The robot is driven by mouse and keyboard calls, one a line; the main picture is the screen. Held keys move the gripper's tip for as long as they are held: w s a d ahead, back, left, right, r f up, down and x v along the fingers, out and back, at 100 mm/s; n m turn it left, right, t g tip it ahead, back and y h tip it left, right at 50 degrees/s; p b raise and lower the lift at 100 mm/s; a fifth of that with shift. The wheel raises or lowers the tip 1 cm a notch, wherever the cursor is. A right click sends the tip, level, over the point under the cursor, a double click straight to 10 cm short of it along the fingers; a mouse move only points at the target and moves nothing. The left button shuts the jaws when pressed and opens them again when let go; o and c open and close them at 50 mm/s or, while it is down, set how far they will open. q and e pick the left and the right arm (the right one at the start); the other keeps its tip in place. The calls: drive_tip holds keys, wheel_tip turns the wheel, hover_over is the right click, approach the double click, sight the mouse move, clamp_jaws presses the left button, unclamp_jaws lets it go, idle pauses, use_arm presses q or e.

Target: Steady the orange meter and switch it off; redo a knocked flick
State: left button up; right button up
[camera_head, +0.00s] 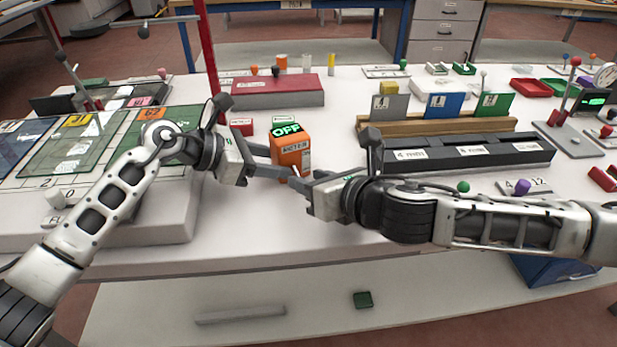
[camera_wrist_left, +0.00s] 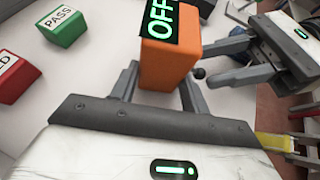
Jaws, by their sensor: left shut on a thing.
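The orange meter (camera_head: 291,155) stands upright on the white bench, its black display (camera_head: 286,130) reading OFF in green. In the left wrist view the meter (camera_wrist_left: 168,68) sits between the fingers of my left gripper (camera_wrist_left: 160,85), which is shut on it from the front left. A small dark knob (camera_wrist_left: 199,73) shows at the meter's side in that view. My right gripper (camera_head: 304,178) is close to the meter's right front. In the left wrist view the right gripper's fingers (camera_wrist_left: 215,66) look apart, with the knob near their tips. Whether they touch it I cannot tell.
A green PASS block (camera_wrist_left: 61,25) and a red block (camera_wrist_left: 14,75) lie left of the meter. A red post (camera_head: 207,55) rises behind my left gripper. A black rack (camera_head: 460,152) and wooden card holder (camera_head: 440,128) stand to the right. The bench's front edge is near.

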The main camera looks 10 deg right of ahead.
drive_tip(key=shift+w+a+f, duration=0.25)
drive_tip(key=shift+w+a, duration=0.1)
drive_tip(key=shift+w, duration=0.15)
drive_tip(key=shift+d, duration=0.1)
clamp_jaws()
